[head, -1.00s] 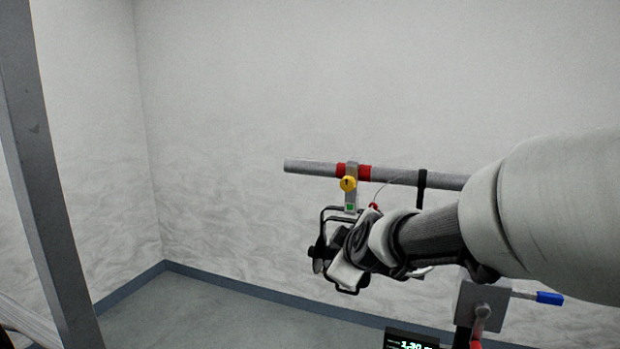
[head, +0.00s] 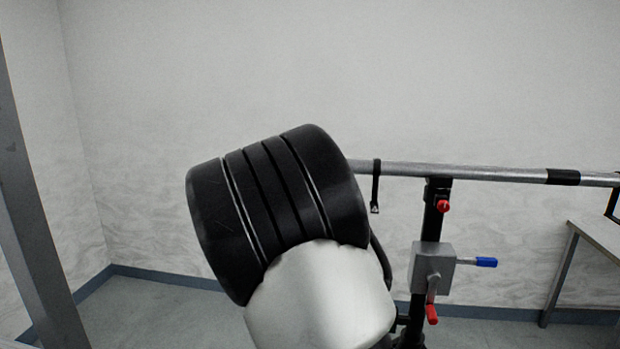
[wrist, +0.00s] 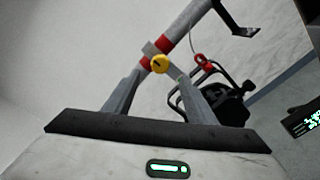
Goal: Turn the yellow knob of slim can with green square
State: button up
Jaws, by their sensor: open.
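In the wrist view, the yellow knob (wrist: 160,64) sits on a grey clamp at a red-banded stretch of the pipe (wrist: 182,25). My gripper (wrist: 160,72) is open, and its two grey fingers reach up on either side of the knob's line, with the knob showing between their tips. I cannot tell whether either finger touches it. A black can with a wire yoke (wrist: 232,105) hangs behind and right of the right finger, partly hidden by it. In the head view, my arm hides the knob, the can and my gripper.
In the head view, the pipe (head: 470,172) runs right from behind my arm. A stand with a grey box (head: 432,268), blue handle (head: 486,262) and red handle (head: 432,314) is close right of my arm. A table (head: 597,238) stands at far right.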

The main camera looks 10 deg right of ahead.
jog(key=p+x, duration=0.1)
jog(key=x, duration=1.1)
jog(key=shift+c, duration=0.2)
jog(key=c, duration=1)
